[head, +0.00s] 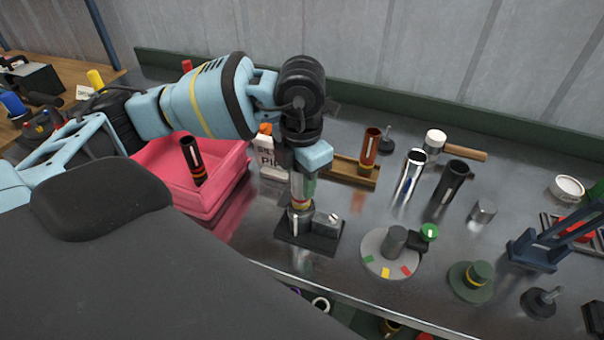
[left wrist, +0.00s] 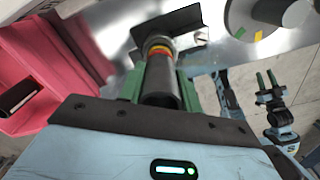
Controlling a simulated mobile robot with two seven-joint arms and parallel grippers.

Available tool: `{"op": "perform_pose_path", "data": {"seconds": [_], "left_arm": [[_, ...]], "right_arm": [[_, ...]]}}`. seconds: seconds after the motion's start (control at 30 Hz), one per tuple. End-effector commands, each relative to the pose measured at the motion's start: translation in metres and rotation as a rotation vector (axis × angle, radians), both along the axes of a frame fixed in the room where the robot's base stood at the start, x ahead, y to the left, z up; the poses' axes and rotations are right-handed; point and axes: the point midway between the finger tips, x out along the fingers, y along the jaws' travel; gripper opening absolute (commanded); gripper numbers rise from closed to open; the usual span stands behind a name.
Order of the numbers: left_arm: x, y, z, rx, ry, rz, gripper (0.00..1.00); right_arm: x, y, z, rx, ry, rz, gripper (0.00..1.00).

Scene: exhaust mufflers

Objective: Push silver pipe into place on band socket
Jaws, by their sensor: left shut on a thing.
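The silver pipe (head: 297,188) stands upright between the fingers of my left gripper (head: 303,180), which is shut on it. In the left wrist view the pipe (left wrist: 161,80) shows its open end between the green fingers of the left gripper (left wrist: 159,88). Red and yellow bands (left wrist: 159,48) circle the lower part. The pipe's lower end meets the socket (head: 299,217) on a black base plate (head: 290,236); how deep it sits cannot be told. My right gripper (left wrist: 268,82) shows in the left wrist view, with its green fingers apart and nothing between them.
A pink bin (head: 222,190) with a dark pipe (head: 194,160) stands left. A grey disc (head: 380,260) with coloured marks stands right of the base, near the table's front edge. Several tubes, including a dark one (head: 452,183), stand behind it. A wooden tray (head: 345,176) lies behind.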

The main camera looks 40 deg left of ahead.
Motion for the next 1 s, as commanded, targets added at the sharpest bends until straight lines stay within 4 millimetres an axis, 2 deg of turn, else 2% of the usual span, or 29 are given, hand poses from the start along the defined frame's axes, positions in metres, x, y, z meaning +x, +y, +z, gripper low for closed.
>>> {"op": "perform_pose_path", "data": {"seconds": [0.4, 0.8, 0.83, 1.0], "left_arm": [[-0.001, 0.000, -0.013, -0.001, 0.004, -0.001, 0.14], [-0.001, 0.000, -0.013, -0.001, 0.004, -0.002, 0.14], [-0.001, 0.000, -0.013, -0.001, 0.004, -0.002, 0.35], [-0.001, 0.000, -0.013, 0.000, 0.003, -0.001, 0.57]], "right_arm": [[-0.005, 0.002, -0.006, 0.004, 0.013, -0.005, 0.36], [-0.005, 0.001, -0.006, 0.003, 0.013, -0.004, 0.36], [-0.005, 0.001, -0.006, 0.003, 0.013, -0.004, 0.36], [-0.005, 0.000, -0.006, 0.000, 0.013, 0.000, 0.36]]}}
